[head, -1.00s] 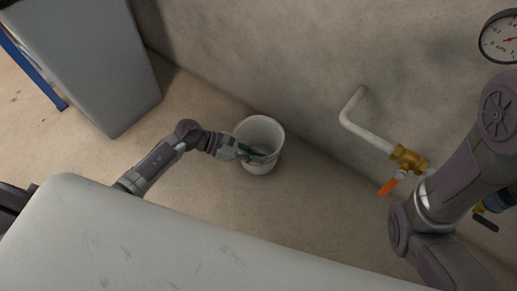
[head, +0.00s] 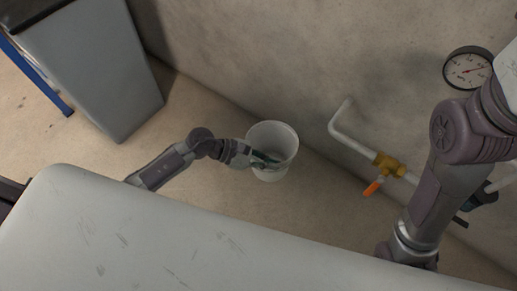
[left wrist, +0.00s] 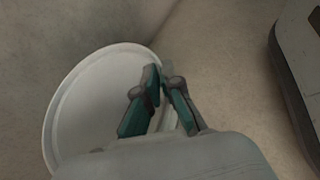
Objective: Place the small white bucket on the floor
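The small white bucket (head: 284,146) is upright near the base of the wall in the head view. I cannot tell whether its bottom touches the floor (head: 215,207). My left gripper (head: 268,161) reaches it from the left. In the left wrist view the teal fingers (left wrist: 161,88) straddle the rim of the bucket (left wrist: 90,100), closed on its wall, with one finger inside. The bucket looks empty. Part of its rim is hidden by the gripper.
A pale rounded tank (head: 180,235) fills the foreground. A grey box-like cabinet (head: 95,70) stands at upper left. A white wall pipe (head: 350,138) with a brass valve (head: 388,165) and orange handle (head: 373,188) is right of the bucket. A dial gauge (head: 468,68) is at upper right.

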